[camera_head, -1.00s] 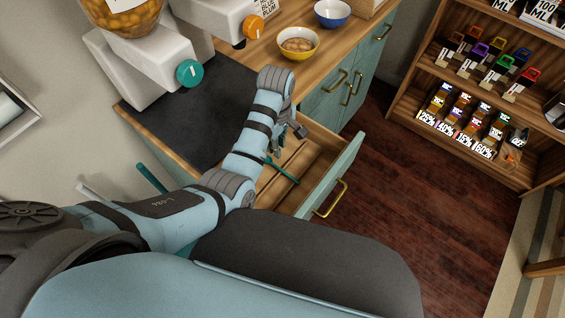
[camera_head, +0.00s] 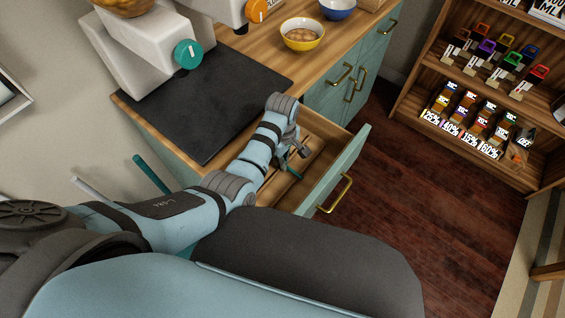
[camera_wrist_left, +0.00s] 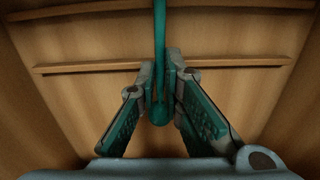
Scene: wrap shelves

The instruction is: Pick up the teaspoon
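The teal teaspoon (camera_wrist_left: 160,40) lies lengthwise in the open drawer (camera_head: 345,172). In the left wrist view its long handle runs to the top edge and its rounded end sits between my fingers. My left gripper (camera_wrist_left: 160,78) is lowered into the drawer with its two fingertips drawn in close on both sides of the teaspoon. It looks shut on it, with little or no gap. In the head view the left gripper (camera_head: 298,150) hides part of the teaspoon (camera_head: 291,170). My right gripper is not in view.
The drawer floor has raised wooden strips (camera_wrist_left: 90,67). Above is a wooden counter with a dark mat (camera_head: 205,105), a dispenser (camera_head: 150,45) and a yellow bowl (camera_head: 302,36). A shelf unit (camera_head: 490,95) stands at the right. The floor between is clear.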

